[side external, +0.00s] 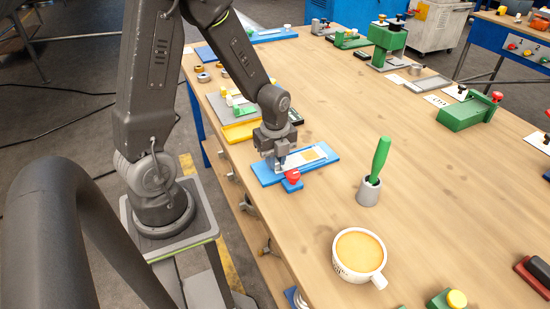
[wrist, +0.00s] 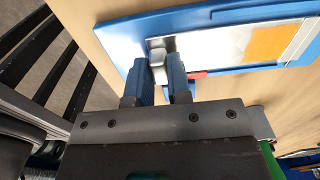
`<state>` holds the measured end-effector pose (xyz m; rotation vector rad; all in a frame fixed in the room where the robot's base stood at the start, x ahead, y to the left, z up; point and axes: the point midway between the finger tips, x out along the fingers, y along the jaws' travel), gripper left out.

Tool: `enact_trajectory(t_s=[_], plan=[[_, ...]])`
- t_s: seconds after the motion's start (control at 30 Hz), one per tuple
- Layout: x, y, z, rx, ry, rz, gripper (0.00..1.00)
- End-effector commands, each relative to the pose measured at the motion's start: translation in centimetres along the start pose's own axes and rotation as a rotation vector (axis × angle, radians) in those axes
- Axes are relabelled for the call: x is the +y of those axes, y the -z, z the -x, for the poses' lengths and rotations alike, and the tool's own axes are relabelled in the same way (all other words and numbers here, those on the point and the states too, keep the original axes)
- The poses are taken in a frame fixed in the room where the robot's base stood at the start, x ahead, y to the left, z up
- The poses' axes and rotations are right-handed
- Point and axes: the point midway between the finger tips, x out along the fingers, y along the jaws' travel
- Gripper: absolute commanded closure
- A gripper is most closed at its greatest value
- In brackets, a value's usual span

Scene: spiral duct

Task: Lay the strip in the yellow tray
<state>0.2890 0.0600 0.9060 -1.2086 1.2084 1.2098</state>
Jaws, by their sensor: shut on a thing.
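The strip (side external: 309,156) is pale with an orange-yellow patch and lies along a blue board (side external: 327,150). In the wrist view the strip (wrist: 215,48) runs to the right over the blue board (wrist: 120,38). My gripper (side external: 280,167) is low over the board's near left end. In the wrist view its blue fingers (wrist: 159,62) are shut on a grey piece at the strip's left end; where this piece joins the strip is hard to tell. The yellow tray (side external: 238,133) lies to the left of and behind the board, partly hidden by my wrist.
A red knob (side external: 292,175) sits at the board's front edge, close to my gripper. A grey cup with a green-handled tool (side external: 368,191) and a full mug (side external: 358,254) stand to the right. Several small blocks lie on a grey plate behind the yellow tray.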

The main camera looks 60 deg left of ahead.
Motion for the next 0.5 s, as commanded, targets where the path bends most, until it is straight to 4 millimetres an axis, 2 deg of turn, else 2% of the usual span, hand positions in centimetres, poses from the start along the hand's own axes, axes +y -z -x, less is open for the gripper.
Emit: enact_trajectory(t_s=[0.03, 0.1, 0.17, 0.2, 0.37, 0.5], plan=[[-0.01, 0.00, 0.01, 0.000, 0.000, 0.000, 0.93], [0.00, 0.00, 0.01, 0.000, 0.000, 0.000, 1.00], [-0.01, 0.00, 0.01, 0.000, 0.000, 0.000, 1.00], [-0.02, -0.01, 0.02, 0.000, 0.001, 0.000, 0.84], [-0.02, -0.01, 0.02, 0.000, 0.001, 0.000, 1.00], [0.11, -0.01, 0.03, 0.000, 0.000, 0.000, 1.00]])
